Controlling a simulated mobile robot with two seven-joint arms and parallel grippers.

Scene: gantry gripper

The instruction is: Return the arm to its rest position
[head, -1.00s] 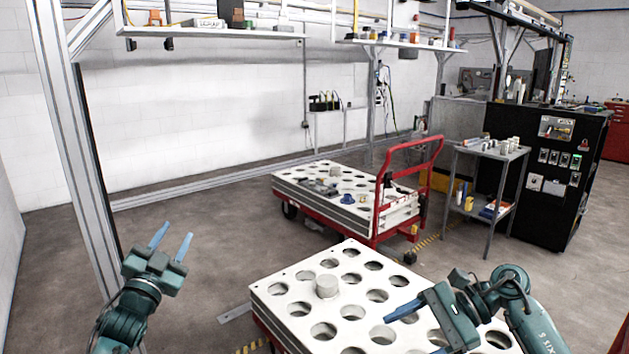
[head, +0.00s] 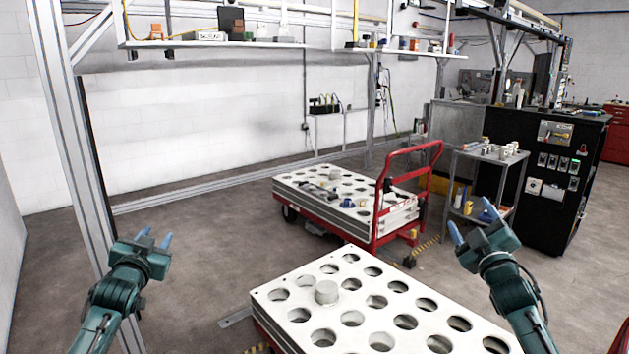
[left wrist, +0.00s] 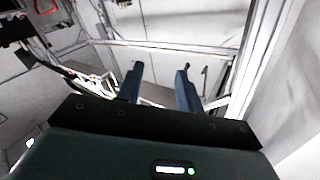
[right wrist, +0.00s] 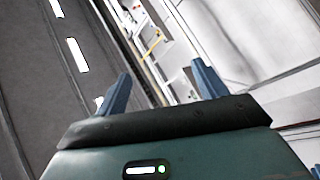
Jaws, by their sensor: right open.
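My right gripper (head: 468,236) is raised beside the right side of the near perforated board, with its blue fingers pointing up and away. Its fingers stand apart with nothing between them in the right wrist view (right wrist: 160,90). My left gripper (head: 154,238) is raised at the left, over bare floor. Its fingers stand apart and empty in the left wrist view (left wrist: 158,85). Both grippers are clear of every surface.
The near white board (head: 375,322) has round holes and carries a grey cylinder (head: 327,291). A red cart (head: 380,222) with a similar board stands behind. A grey side table (head: 487,160) and black cabinet (head: 548,185) are at the right. An aluminium post (head: 75,150) rises at the left.

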